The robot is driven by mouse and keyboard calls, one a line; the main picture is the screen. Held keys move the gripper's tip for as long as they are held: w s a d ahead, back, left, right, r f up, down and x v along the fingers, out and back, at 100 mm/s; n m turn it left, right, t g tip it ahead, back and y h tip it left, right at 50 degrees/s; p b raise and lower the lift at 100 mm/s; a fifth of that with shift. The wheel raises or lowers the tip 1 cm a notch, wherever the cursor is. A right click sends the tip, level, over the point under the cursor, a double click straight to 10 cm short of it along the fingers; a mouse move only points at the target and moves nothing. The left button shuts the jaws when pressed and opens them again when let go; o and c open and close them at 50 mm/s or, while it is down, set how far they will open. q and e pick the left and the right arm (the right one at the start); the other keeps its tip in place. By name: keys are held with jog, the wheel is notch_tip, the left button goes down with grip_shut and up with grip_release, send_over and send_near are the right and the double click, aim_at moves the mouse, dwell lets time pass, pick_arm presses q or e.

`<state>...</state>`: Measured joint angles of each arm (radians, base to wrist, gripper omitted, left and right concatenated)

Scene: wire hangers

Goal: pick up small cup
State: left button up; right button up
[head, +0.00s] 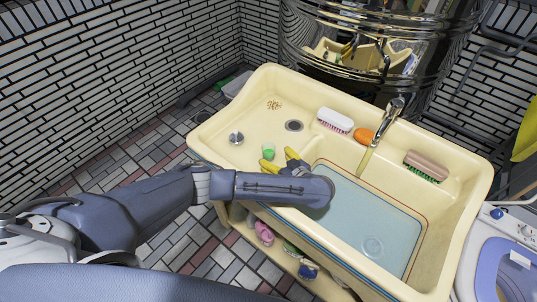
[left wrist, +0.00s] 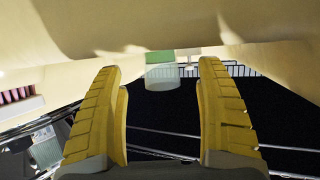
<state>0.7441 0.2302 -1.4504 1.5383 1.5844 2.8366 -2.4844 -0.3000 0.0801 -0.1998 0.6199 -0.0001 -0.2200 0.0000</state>
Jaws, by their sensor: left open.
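The small cup (head: 268,150), pale with green on it, stands in the left basin of the cream sink (head: 222,118). In the left wrist view the cup (left wrist: 162,76) looks translucent, with a green part at one end, and shows between and beyond the two yellow fingers. My left gripper (head: 278,157) is open beside the cup, at the near side of the left basin. Its fingers look empty and I see no contact with the cup. My right gripper is not in view.
The right basin (head: 365,218) holds water. A white brush (head: 335,120), orange soap (head: 364,135), brown brush (head: 427,166) and faucet (head: 392,108) sit along the back. A metal stopper-like piece (head: 236,138) lies left of the cup. A washing machine (head: 508,255) stands right.

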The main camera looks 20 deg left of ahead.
aim_at(272, 156)
pick_arm(q)
jog(key=shift+w+a, duration=0.2)
jog(key=shift+a, duration=0.05)
jog(key=shift+w+a+f, duration=0.15)
jog(key=shift+w+a, duration=0.2)
jog(key=shift+a, duration=0.05)
jog(key=shift+x, duration=1.95)
jog(key=c, duration=1.4)
